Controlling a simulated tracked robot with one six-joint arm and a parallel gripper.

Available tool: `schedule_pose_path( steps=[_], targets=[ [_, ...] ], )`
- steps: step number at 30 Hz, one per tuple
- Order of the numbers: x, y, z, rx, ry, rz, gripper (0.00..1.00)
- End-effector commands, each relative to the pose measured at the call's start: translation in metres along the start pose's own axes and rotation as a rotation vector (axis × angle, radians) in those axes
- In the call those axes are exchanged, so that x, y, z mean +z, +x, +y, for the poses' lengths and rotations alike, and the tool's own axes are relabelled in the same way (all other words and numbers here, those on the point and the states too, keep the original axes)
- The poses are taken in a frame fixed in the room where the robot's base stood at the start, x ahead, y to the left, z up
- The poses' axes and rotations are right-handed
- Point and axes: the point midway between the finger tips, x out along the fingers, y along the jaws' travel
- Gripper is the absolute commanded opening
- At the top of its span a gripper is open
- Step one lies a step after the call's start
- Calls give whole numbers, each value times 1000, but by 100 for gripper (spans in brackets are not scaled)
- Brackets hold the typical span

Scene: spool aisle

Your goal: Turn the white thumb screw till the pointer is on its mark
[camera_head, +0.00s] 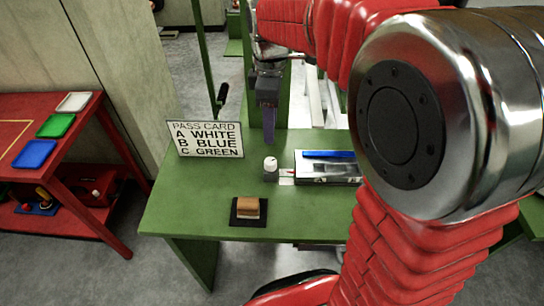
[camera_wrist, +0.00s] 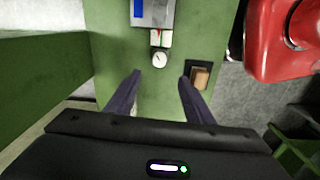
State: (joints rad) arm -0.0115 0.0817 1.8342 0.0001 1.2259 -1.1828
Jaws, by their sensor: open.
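The white thumb screw (camera_head: 270,163) stands upright on a small grey block on the green table, left of a metal box (camera_head: 327,181). In the wrist view the screw (camera_wrist: 159,60) shows a round white top with a dark line. A small pale plate with red on it (camera_wrist: 161,38) lies between screw and box; the pointer and its mark are too small to tell apart. My gripper (camera_wrist: 160,77) is open and empty, its two dark fingers spread either side of the screw's line but apart from it. In the head view my gripper (camera_head: 269,136) hangs pointing down, just behind the screw.
A brown block (camera_head: 248,207) sits on a black pad near the table's front. A pass card sign (camera_head: 207,139) stands at the table's left, listing A white, B blue, C green. A red bench (camera_head: 92,112) with white, green and blue trays is at left. The table's front left is clear.

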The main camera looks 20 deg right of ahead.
Motion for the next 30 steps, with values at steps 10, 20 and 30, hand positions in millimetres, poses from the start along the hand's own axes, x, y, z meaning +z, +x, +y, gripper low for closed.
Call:
schedule_pose_path(
  steps=[10, 20, 30],
  targets=[
    [0, 28, -1, -3, 0, -1, 48],
    [0, 78, -1, -2, 0, 0, 48],
    [0, 126, -1, -1, -1, 1, 48]
  ],
)
